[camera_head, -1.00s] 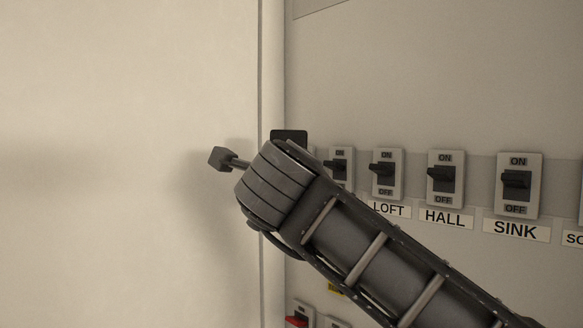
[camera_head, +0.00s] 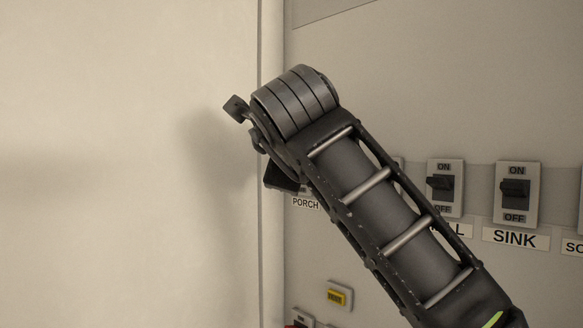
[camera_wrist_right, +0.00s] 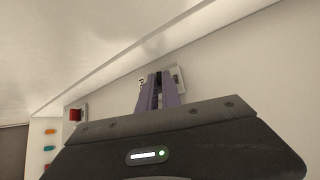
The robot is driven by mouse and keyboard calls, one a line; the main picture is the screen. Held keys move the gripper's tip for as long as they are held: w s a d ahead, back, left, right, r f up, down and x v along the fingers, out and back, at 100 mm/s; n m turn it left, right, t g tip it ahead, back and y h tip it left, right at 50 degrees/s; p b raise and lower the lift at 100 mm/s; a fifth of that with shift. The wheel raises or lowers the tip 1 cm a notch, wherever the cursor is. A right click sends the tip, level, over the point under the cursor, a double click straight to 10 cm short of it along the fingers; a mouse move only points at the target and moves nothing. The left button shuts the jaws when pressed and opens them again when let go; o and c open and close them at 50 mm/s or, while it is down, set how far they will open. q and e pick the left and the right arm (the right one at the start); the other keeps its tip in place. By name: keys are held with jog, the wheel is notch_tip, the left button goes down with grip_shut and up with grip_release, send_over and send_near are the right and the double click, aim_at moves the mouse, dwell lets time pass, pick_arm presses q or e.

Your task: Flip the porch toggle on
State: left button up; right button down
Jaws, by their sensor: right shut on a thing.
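The PORCH label (camera_head: 305,203) shows in the head view just below my right wrist. The porch toggle above it is mostly hidden by my arm there. In the right wrist view my right gripper (camera_wrist_right: 160,77) has its two fingers close together at a light switch plate (camera_wrist_right: 180,78) on the panel. They are shut on the toggle lever between them. The lever is mostly hidden, so its ON or OFF position cannot be told. My left gripper is in neither view.
The HALL switch (camera_head: 441,187) and SINK switch (camera_head: 516,193) stand right of my arm. A yellow button (camera_head: 337,297) is below. A pale wall (camera_head: 130,160) stands close on the left. A red switch (camera_wrist_right: 76,114) shows in the right wrist view.

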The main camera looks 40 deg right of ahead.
jog(key=c, duration=1.5)
grip_release()
jog(key=shift+c, duration=0.2)
jog(key=shift+s, duration=0.2)
jog(key=v, duration=0.7)
jog(key=shift+a, duration=0.2)
